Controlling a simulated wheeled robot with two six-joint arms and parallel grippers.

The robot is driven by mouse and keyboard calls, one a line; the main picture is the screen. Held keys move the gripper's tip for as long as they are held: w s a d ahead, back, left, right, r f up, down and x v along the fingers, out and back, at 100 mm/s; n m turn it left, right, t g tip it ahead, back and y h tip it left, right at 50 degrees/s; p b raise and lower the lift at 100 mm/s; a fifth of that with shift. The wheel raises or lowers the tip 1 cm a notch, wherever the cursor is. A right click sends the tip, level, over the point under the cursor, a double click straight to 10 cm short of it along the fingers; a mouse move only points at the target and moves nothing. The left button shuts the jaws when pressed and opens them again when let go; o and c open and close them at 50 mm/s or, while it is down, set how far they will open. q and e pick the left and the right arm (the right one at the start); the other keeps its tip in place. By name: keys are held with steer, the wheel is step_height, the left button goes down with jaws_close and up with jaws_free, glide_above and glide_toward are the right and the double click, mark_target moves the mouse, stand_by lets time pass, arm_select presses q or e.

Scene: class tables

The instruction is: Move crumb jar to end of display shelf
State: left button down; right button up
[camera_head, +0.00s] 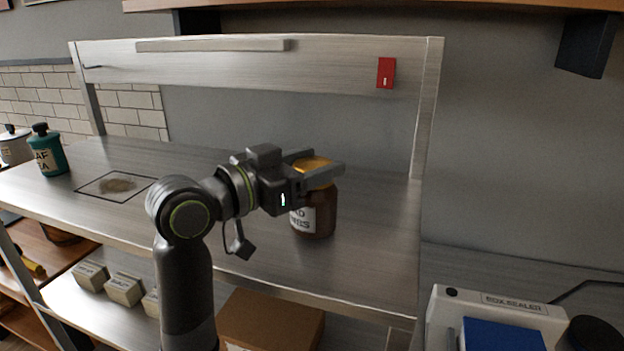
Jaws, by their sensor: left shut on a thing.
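The crumb jar (318,218) is a brown jar with a white label and an orange-yellow lid. It stands upright on, or very close above, the metal display shelf (375,240), towards its right end. My left gripper (322,170) is shut on the jar at its lid, with the fingers on either side. The gripper covers part of the jar's upper left and part of its label. My right gripper is not in view.
A teal bottle (49,152) and a white pot (15,146) stand at the shelf's left end, near a marked square (115,186) with a brownish patch. Small boxes (123,289) and a cardboard box (270,322) sit below. A box sealer (500,312) is at lower right.

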arm_select(q)
steer(key=shift+d+f, duration=0.1)
steer(key=shift+f, duration=0.05)
steer(key=shift+f, duration=0.15)
steer(key=c, duration=0.5)
jaws_free()
steer(key=shift+s, duration=0.1)
steer(key=shift+b+v, duration=1.05)
steer(key=shift+v, duration=4.95)
